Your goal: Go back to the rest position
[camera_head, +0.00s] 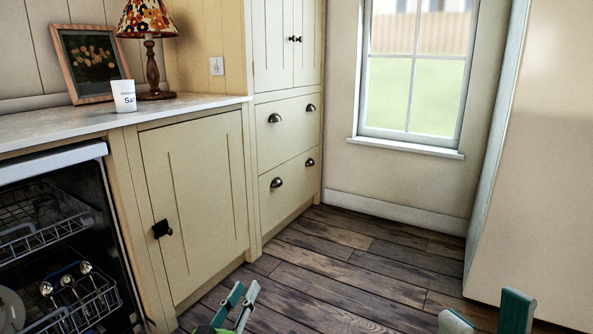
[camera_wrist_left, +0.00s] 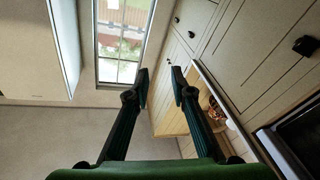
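My left gripper (camera_head: 244,291) is low in the head view, in front of the cream lower cabinet and over the wood floor. In the left wrist view my left gripper (camera_wrist_left: 160,82) shows both dark fingers apart with nothing between them. My right gripper (camera_head: 486,308) is at the bottom right of the head view. Its two green-padded fingertips stand wide apart, with only floor visible between them. The rest of both arms is out of the head view.
An open dishwasher (camera_head: 58,240) with racks and dishes stands at the left. The counter (camera_head: 60,124) holds a white cup (camera_head: 123,96), a lamp (camera_head: 152,50) and a framed picture (camera_head: 88,62). A pale panel (camera_head: 535,170) rises at right. The floor (camera_head: 345,262) between is clear.

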